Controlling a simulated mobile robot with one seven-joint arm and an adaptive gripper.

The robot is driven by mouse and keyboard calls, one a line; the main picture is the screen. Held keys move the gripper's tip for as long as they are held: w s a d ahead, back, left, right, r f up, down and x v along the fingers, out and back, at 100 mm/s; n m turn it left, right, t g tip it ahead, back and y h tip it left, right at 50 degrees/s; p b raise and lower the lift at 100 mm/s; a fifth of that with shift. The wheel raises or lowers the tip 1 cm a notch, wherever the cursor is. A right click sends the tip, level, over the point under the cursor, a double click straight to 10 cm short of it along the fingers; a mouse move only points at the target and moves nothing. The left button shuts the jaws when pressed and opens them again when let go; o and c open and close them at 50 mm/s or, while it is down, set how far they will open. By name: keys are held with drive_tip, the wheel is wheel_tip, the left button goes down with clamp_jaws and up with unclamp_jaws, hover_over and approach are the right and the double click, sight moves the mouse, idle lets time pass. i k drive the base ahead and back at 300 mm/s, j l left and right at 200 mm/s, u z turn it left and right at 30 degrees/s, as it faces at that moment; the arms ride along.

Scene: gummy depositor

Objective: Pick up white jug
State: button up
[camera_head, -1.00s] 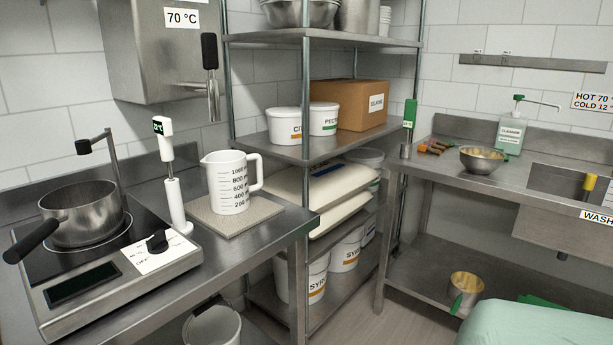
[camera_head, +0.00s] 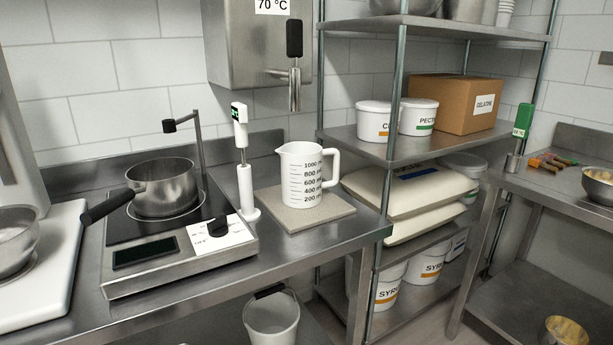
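The white jug (camera_head: 302,176) stands upright on a beige square mat (camera_head: 332,215) near the right end of the steel counter. It has black volume marks up to 1000, a spout at the left and a handle at the right. Nothing hides it. My gripper is not in view.
Left of the jug are a white stand with an upright thermometer (camera_head: 241,140), an induction hob (camera_head: 150,270) and a long-handled pot (camera_head: 163,188). A steel dispenser with a tap (camera_head: 294,90) hangs above. Shelving with tubs, a box and sacks (camera_head: 405,195) stands close on the right.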

sight(301, 162)
drive_tip(key=i+z, duration=0.4)
drive_tip(key=i+j+z, duration=0.15)
drive_tip(key=z, duration=0.3)
drive_tip(key=i+j+z, duration=0.25)
drive_tip(key=i+z, duration=0.15)
